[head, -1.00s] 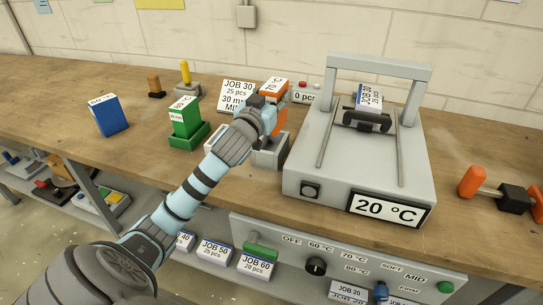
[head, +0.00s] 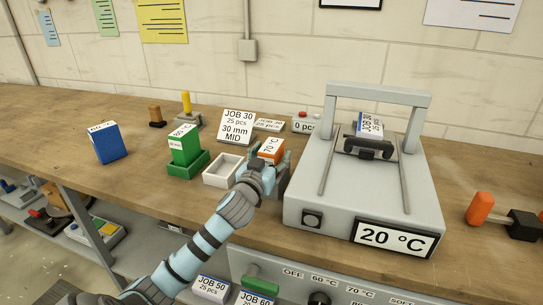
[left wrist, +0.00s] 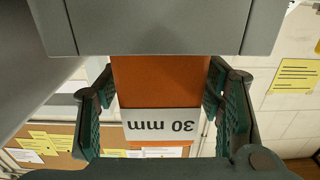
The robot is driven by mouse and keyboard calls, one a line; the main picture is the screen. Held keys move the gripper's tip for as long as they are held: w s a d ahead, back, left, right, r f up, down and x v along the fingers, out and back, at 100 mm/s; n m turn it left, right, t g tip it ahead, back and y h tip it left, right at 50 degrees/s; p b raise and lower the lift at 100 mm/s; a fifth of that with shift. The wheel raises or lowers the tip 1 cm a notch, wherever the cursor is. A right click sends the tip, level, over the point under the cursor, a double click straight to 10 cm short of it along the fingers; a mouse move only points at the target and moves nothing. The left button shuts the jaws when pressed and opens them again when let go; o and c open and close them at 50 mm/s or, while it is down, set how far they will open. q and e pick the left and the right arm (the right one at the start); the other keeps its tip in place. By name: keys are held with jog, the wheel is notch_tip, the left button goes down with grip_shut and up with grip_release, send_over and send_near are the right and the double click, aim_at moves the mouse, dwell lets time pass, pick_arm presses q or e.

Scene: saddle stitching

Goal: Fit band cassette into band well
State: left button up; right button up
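The orange band cassette (head: 270,148), with a white 70 °C label on top, stands upright just left of the grey press. My left gripper (head: 264,168) is around it from the near side. In the left wrist view the cassette (left wrist: 160,82) fills the space between the green finger pads, its "30 mm" label upside down; the gripper looks shut on it. The grey band well (head: 285,178) shows only in part beside the gripper. The cassette's lower end is hidden, so I cannot tell how deep it sits. My right gripper is not in view.
An empty white tray (head: 222,171) is just left of the gripper. A green cassette (head: 184,146) and a blue one (head: 107,142) stand further left. The grey press (head: 362,200), showing 20 °C, is close on the right. A JOB 30 sign (head: 238,125) stands behind.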

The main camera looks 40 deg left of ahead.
pick_arm(q)
jog(key=shift+s, duration=0.1)
jog(key=p+v, duration=0.1)
jog(key=v, duration=1.1)
jog(key=shift+d, duration=0.1)
